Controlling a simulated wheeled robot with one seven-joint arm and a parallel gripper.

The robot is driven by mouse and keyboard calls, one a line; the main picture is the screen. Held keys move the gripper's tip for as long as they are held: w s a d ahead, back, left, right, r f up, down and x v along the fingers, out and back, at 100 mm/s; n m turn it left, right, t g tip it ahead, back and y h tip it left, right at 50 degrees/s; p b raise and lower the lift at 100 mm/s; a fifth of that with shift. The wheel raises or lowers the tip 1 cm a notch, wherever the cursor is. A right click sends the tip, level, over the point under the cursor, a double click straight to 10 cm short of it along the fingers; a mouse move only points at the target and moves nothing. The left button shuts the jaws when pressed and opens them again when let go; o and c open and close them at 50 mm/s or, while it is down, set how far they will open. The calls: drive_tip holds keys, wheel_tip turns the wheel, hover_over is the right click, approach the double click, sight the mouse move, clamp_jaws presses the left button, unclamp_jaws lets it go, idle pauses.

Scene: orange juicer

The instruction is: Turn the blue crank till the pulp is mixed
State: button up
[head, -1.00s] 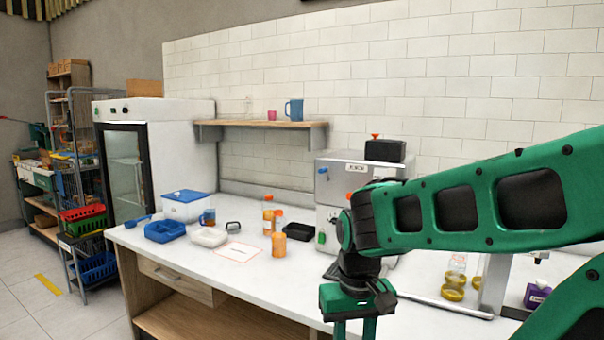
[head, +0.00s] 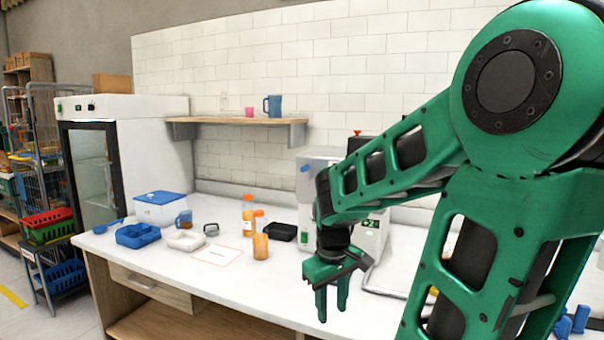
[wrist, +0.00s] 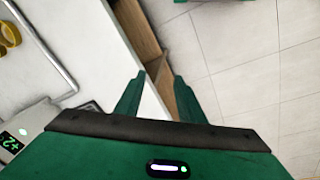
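The juicer (head: 309,240) is a pale grey machine at the back of the white counter, its right side hidden behind my arm. A small blue part (head: 305,169), which may be the blue crank, sticks out near its upper left front. I cannot make out its shape or any pulp. My gripper (head: 332,305) points down above the front of the counter, in front of the juicer and apart from it. In the wrist view my gripper (wrist: 159,78) shows its two fingers apart with nothing between them, over the counter's front edge.
Orange bottles (head: 260,246), a black tray (head: 280,232), a blue tray (head: 138,240) and a blue-lidded box (head: 160,210) stand left of the juicer. A shelf (head: 235,121) holds cups above.

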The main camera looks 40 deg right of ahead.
sight(301, 170)
drive_tip(key=w+d+r+n+t+h, duration=0.1)
drive_tip(key=w+d+r+n+h, duration=0.25)
drive_tip(key=w+d+n, duration=0.45)
drive_tip(key=w+d+r+n+h, duration=0.2)
drive_tip(key=w+d+n+h, duration=0.25)
drive_tip(key=w+d, duration=0.75)
drive_tip(key=w+r+n+t+h, duration=0.6)
drive_tip(key=w+r+n, duration=0.4)
drive_tip(key=w+r, duration=0.6)
drive_tip(key=shift+g+h, duration=0.4)
drive_tip(key=shift+h, duration=0.1)
drive_tip(key=x, duration=0.9)
drive_tip(key=shift+s+d+r, duration=0.15)
drive_tip(key=shift+s+r, duration=0.05)
drive_tip(key=shift+s, duration=0.2)
drive_tip(key=shift+c, duration=0.4)
clamp_jaws()
